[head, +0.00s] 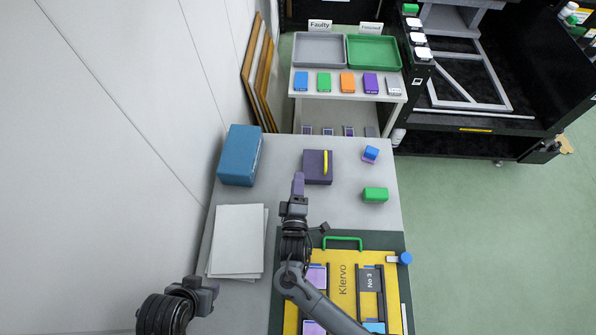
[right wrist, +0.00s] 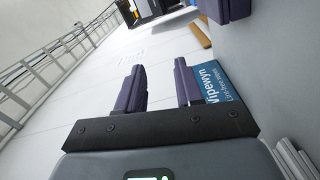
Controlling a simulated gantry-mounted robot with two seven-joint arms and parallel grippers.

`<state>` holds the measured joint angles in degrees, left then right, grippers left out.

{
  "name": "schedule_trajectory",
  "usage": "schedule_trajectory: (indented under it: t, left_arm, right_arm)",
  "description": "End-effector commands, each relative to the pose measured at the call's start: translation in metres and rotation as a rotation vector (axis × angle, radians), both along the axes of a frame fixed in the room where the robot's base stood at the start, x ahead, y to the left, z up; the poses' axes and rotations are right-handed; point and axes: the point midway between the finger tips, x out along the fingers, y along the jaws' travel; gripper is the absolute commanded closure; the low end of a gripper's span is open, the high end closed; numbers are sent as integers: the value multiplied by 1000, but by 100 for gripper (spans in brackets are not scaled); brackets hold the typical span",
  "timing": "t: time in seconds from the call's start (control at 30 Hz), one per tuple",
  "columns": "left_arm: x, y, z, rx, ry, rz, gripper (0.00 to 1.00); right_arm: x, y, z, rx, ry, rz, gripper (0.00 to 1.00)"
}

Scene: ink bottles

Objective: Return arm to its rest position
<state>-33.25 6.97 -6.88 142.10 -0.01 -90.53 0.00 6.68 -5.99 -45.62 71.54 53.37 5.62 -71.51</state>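My right gripper (head: 298,185) is held above the grey table (head: 334,212), just beyond the yellow Klervo case and left of the dark purple block. In the right wrist view the same gripper (right wrist: 160,88) has its two purple fingers apart with nothing between them. It is tipped sideways, with the pale wall and part of a blue box (right wrist: 212,92) marked Vipewyn beyond it. My left gripper (head: 207,292) is low at the left, near the table's left edge; its finger gap does not show clearly.
The yellow case (head: 343,287) lies on a dark mat under my right arm. A wall borders the left.

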Motion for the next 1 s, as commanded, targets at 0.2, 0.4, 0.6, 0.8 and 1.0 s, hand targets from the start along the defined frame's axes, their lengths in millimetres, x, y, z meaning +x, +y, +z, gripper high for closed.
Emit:
schedule_trajectory:
  t: [0.2,0.4,0.6,0.8,1.0]
  left_arm:
    - [0,1,1,5,0,-4,53]
    - [0,1,1,5,0,-4,53]
    - [0,0,1,0,0,0,53]
    - [0,-2,1,-7,0,5,53]
    - [0,-2,1,-8,0,6,53]
  right_arm:
    - [-9,1,0,-1,-1,1,64]
    - [-9,1,0,-1,0,1,64]
    - [-9,1,0,2,2,0,64]
    - [-15,-9,-15,144,97,-3,64]
    - [-43,-39,-44,545,364,-39,64]
